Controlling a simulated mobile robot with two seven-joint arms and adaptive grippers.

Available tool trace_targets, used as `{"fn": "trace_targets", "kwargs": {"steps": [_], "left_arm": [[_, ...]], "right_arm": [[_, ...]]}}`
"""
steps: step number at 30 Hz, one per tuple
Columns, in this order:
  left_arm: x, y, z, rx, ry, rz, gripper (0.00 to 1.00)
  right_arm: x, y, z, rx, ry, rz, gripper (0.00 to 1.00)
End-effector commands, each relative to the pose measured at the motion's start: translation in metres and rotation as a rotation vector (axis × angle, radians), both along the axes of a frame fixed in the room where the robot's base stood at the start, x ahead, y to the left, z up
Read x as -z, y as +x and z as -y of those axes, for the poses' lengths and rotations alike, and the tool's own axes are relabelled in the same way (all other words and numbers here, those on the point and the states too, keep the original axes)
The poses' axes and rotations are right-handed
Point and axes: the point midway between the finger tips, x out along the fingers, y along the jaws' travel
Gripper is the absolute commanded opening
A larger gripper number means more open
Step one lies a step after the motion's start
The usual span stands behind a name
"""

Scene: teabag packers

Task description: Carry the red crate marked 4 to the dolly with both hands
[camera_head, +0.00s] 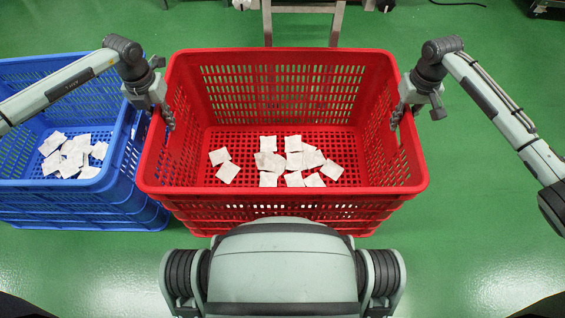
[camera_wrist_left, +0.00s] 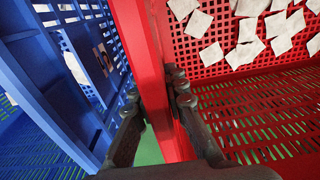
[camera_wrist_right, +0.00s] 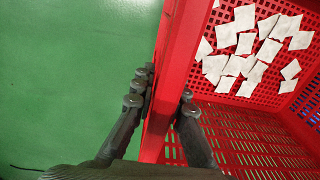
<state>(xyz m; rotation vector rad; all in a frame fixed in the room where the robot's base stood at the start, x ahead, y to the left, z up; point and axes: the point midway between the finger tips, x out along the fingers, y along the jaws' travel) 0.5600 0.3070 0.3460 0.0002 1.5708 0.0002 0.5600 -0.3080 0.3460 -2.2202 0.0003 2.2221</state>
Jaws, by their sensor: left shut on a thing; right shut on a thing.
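The red crate (camera_head: 284,193) is in the middle of the head view, with several white teabags (camera_head: 290,160) on its floor. Its mark 4 cannot be seen. My left gripper (camera_head: 163,112) is shut on the crate's left wall; in the left wrist view its fingers (camera_wrist_left: 160,105) straddle the red rim (camera_wrist_left: 140,45). My right gripper (camera_head: 402,112) is shut on the crate's right wall; in the right wrist view its fingers (camera_wrist_right: 162,105) sit on both sides of the rim (camera_wrist_right: 180,50). I cannot tell whether the crate is raised. No dolly can be made out for certain.
A blue crate (camera_head: 110,185) with several teabags (camera_head: 72,155) stands close on the left, beside the red crate and my left gripper. A grey metal frame (camera_head: 304,8) is just beyond the red crate. The green floor (camera_head: 470,220) on the right is clear.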

Motion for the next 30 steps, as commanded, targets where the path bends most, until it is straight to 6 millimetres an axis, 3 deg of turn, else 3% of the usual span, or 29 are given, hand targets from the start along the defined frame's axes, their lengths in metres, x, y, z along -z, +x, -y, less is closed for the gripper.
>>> {"fn": "trace_targets", "kwargs": {"steps": [14, 30], "left_arm": [[-0.001, 0.000, 0.000, 0.000, 0.000, 0.001, 0.00], [-0.028, 0.003, 0.000, -0.001, -0.002, 0.006, 0.00]], "right_arm": [[0.000, 0.000, 0.000, 0.000, 0.000, 0.001, 0.00], [-0.028, 0.003, 0.000, 0.001, 0.001, 0.007, 0.00]]}}
